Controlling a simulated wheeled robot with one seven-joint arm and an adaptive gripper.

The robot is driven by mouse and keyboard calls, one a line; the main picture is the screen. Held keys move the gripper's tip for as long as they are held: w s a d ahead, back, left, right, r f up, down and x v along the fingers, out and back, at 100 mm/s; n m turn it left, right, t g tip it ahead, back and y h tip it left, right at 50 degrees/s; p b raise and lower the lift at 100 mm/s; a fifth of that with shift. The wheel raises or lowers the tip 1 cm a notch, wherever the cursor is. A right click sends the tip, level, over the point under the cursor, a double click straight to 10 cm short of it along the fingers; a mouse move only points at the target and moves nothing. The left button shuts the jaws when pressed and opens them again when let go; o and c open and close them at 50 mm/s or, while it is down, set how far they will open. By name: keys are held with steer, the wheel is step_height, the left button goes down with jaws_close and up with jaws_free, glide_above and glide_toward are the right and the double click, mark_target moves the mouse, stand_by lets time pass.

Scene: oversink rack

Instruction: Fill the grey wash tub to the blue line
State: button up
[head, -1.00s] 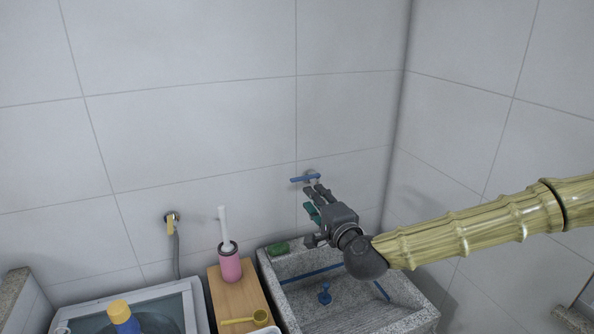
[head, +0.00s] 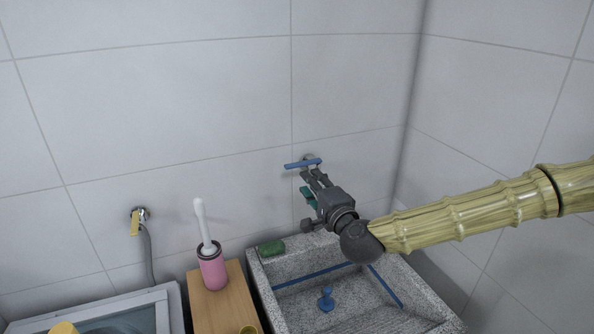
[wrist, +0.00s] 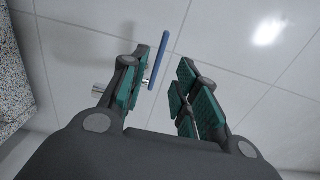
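The grey speckled wash tub (head: 432,300) stands against the wall in the head view. A blue line (head: 312,275) runs along its inner walls, and a blue plug (head: 326,299) sits on its floor. I see no water in it. A blue bar tap handle (head: 303,164) is on the wall above the tub; it also shows in the wrist view (wrist: 160,58). My gripper (head: 311,180) is just below and in front of the handle. In the wrist view my gripper (wrist: 160,75) has its fingers apart, with the handle seen between them near the tips. Contact cannot be told.
A green object (head: 271,248) lies on the tub's back left rim. A pink holder (head: 212,270) with a white-handled brush stands on a wooden board (head: 232,297). Farther left are a washing machine (head: 160,297) and a yellow-handled tap (head: 136,222). A wall closes the right side.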

mark_target(298, 167)
steer(key=p+x, duration=0.3)
steer(key=x, duration=0.6)
steer(key=shift+w+a+r+p, duration=0.1)
steer(key=shift+w+r+p, duration=0.1)
steer(key=shift+p, duration=0.2)
steer(key=shift+w+a+f, duration=0.1)
steer(key=shift+w+a, duration=0.1)
steer(key=shift+w, duration=0.35)
jaws_close()
